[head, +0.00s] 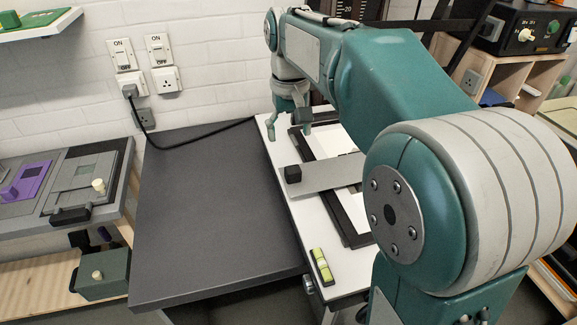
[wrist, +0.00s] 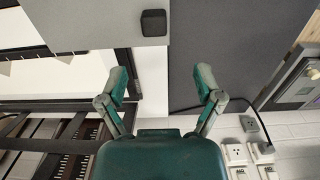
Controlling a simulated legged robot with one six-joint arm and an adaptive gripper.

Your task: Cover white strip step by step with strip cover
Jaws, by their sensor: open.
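The strip cover (head: 325,176) is a flat grey plate with a black knob (head: 293,174) at its left end. It lies across a black frame on the white board; in the wrist view the plate (wrist: 90,18) and knob (wrist: 153,22) are at the top. White paper, likely the white strip (head: 354,208), shows inside the frame beside the plate; the plate and my arm hide part of it. My gripper (head: 288,123) is open and empty, over the board's far left edge, beyond the knob. In the wrist view its fingers (wrist: 163,84) are spread below the knob.
The black frame (head: 352,236) lies on the white board (head: 285,190). A green level vial (head: 322,266) is at the board's near edge. The dark grey tabletop (head: 210,210) to the left is clear except for a black cable (head: 205,134) at the back, by wall sockets.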

